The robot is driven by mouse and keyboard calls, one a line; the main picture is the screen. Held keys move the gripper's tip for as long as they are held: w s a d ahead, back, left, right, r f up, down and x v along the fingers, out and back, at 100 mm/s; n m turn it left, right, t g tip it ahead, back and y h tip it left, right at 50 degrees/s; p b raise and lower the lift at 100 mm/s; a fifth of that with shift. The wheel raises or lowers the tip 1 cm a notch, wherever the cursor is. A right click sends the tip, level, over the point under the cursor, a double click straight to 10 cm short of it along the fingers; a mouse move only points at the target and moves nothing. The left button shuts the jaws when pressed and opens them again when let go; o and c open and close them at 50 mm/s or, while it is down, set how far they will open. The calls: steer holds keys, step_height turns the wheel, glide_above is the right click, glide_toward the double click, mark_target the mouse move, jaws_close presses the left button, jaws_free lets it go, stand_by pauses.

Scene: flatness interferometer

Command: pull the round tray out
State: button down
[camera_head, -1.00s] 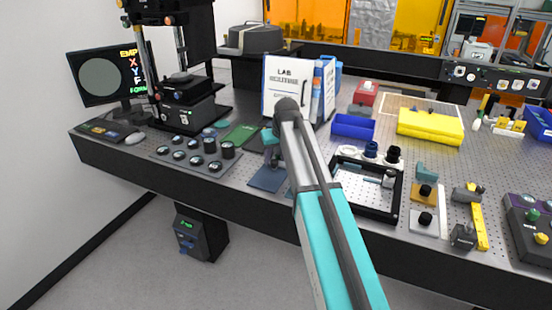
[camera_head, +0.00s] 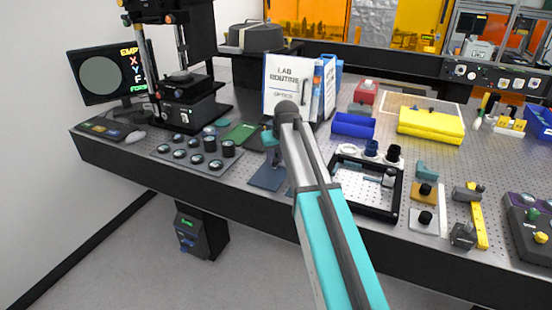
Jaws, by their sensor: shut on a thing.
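The interferometer (camera_head: 188,112) stands at the back left of the bench. A small dark round piece (camera_head: 180,77), which looks like the round tray, sits level on its lower block, under the upright column. My arm reaches up through the middle of the view and stops well to the right of the interferometer. A small teal part shows just left of the arm's dark end joint.
A monitor (camera_head: 101,76) stands left of the interferometer. A plate with several round dark pieces (camera_head: 196,160) lies in front of it. A white binder (camera_head: 290,86) stands behind my arm. A black-framed tray (camera_head: 370,207) lies to the right.

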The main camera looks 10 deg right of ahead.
steer(key=shift+s+a, duration=1.05)
steer(key=shift+s, duration=0.4)
steer(key=shift+s+a, duration=1.05)
steer(key=shift+s, duration=0.35)
steer(key=shift+s+a, duration=1.05)
steer(key=shift+s, duration=0.4)
steer(key=c, duration=1.5)
jaws_free()
steer(key=shift+r, duration=0.1)
steer(key=shift+b+v, duration=0.9)
steer(key=shift+v, duration=5.95)
steer(key=shift+d, duration=0.1)
